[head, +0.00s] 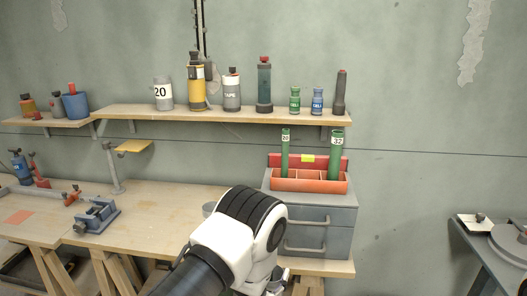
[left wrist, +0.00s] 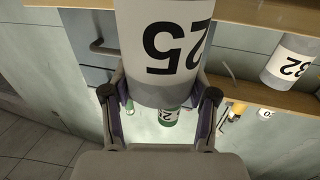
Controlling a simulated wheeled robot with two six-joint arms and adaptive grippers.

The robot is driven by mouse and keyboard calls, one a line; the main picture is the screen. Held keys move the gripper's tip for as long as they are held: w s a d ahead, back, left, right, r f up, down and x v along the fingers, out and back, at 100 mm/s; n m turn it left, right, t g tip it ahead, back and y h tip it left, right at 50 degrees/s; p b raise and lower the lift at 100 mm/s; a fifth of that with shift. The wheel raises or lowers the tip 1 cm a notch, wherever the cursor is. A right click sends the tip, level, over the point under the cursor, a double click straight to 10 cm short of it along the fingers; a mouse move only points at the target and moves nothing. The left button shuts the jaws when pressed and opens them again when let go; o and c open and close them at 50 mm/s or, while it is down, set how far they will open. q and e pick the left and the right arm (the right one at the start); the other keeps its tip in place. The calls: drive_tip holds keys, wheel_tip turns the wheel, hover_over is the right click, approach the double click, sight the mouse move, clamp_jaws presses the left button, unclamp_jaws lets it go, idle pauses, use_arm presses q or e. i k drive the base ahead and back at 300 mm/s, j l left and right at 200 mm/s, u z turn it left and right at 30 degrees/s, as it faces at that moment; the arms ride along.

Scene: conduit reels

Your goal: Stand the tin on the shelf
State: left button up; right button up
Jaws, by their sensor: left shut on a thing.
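A grey-white tin (left wrist: 165,45) marked 25 fills the top middle of the left wrist view, its number upside down. My left gripper (left wrist: 162,92) is shut on it, one finger on each side. In the head view my left arm hides the tin and most of the gripper. The long wooden wall shelf (head: 230,116) runs behind and above the bench, lined with several containers. A grey tin (head: 164,93) marked 20 stands upright near its left part. My right gripper is in neither view.
A TAPE tin (head: 232,91), a yellow flask (head: 196,83) and small bottles crowd the shelf. Below it, a red tray (head: 308,181) with green tubes sits on a grey drawer unit (head: 318,215). A clamp (head: 97,216) lies on the bench. Another tin (left wrist: 290,60) marked 32 shows in the left wrist view.

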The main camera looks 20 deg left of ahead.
sight(126, 109)
drive_tip(key=k+j+z, duration=0.2)
drive_tip(key=j, duration=0.25)
drive_tip(key=j+z, duration=0.25)
drive_tip(key=j, duration=0.2)
drive_tip(key=k+j+z, duration=0.2)
drive_tip(key=j, duration=0.2)
drive_tip(key=k+j+z, duration=0.25)
drive_tip(key=j, duration=0.15)
drive_tip(key=k+j, duration=0.3)
drive_tip(key=j, duration=0.2)
drive_tip(key=k+j+z, duration=0.1)
drive_tip(key=k+j, duration=0.15)
drive_tip(key=j, duration=0.3)
drive_tip(key=k+j, duration=0.3)
drive_tip(key=j, duration=0.2)
drive_tip(key=k+j+z, duration=0.1)
drive_tip(key=k+j, duration=0.2)
drive_tip(key=j, duration=0.2)
drive_tip(key=k+j, duration=0.3)
drive_tip(key=j, duration=0.15)
